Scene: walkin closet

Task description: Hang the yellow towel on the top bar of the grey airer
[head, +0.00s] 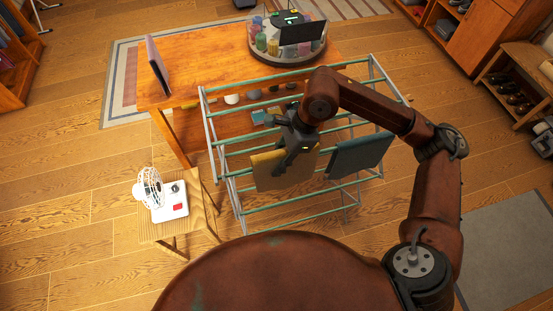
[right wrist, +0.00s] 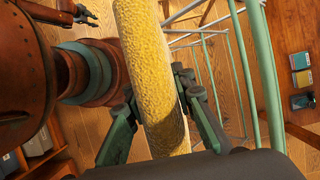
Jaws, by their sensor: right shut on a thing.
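The yellow towel (head: 268,172) hangs down folded at the near left part of the grey airer (head: 207,120), which has green bars. My right gripper (head: 288,160) is shut on the towel's upper part. In the right wrist view the towel (right wrist: 150,75) runs between the two fingers (right wrist: 160,135), and the airer's green bars (right wrist: 268,75) are to its right. I cannot tell whether the towel touches a bar. My left gripper is outside the head view; what looks like it (right wrist: 82,13) shows small at the top left of the right wrist view.
A dark teal cloth (head: 360,156) hangs on the airer, right of the towel. A wooden table (head: 205,62) with a round tray (head: 287,58) of jars stands behind. A small stool (head: 205,207) with a white fan (head: 150,188) stands at the left.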

